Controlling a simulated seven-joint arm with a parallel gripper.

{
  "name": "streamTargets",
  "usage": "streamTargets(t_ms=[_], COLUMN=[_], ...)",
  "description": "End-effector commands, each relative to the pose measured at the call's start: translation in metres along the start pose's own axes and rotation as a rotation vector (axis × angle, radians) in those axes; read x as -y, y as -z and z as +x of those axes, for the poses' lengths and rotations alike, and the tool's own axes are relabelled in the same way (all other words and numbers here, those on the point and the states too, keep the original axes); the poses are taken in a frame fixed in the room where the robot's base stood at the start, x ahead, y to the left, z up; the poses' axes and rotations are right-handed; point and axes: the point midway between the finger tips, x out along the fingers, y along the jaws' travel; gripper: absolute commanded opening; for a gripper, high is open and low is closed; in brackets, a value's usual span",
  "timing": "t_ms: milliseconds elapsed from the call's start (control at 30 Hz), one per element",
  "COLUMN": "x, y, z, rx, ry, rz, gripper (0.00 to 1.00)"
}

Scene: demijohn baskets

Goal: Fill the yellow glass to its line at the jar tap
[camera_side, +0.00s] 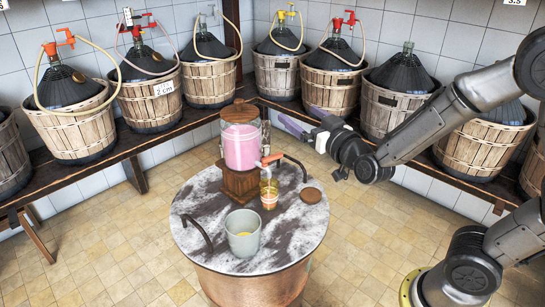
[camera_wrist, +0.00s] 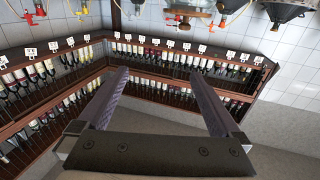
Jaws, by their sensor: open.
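The jar (camera_side: 240,147) of pink liquid stands on a wooden block on the round table, with a wooden lid on top. Its tap (camera_side: 270,160), orange-red, sticks out at the front right. The yellow glass (camera_side: 269,196) stands upright under the tap; its line and liquid level are too small to tell. My gripper (camera_side: 294,113) is in the air to the right of the jar, above tap height, apart from jar and glass. In the wrist view my gripper (camera_wrist: 156,72) is open, with nothing between its fingers.
On the marbled tabletop (camera_side: 285,240) are a grey-green bucket (camera_side: 243,235), a brown disc (camera_side: 312,195) and dark curved bars at the left and back right edges. Demijohns in baskets (camera_side: 147,98) line the wall benches. The wrist view shows bottle racks (camera_wrist: 160,60).

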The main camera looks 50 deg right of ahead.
Motion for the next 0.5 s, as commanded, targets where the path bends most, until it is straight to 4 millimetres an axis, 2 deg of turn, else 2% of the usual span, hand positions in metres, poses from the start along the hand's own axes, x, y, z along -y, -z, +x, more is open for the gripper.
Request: streamTargets(t_ms=[33,267,500], x=[0.000,0.001,0.001], y=[-0.018,-0.072,-0.138], z=[0.001,0.000,-0.001], rx=[0.016,0.018,0.018], ry=[0.001,0.002,0.003], rz=[-0.005,-0.004,-0.004], gripper=[1.00,1.00,1.00])
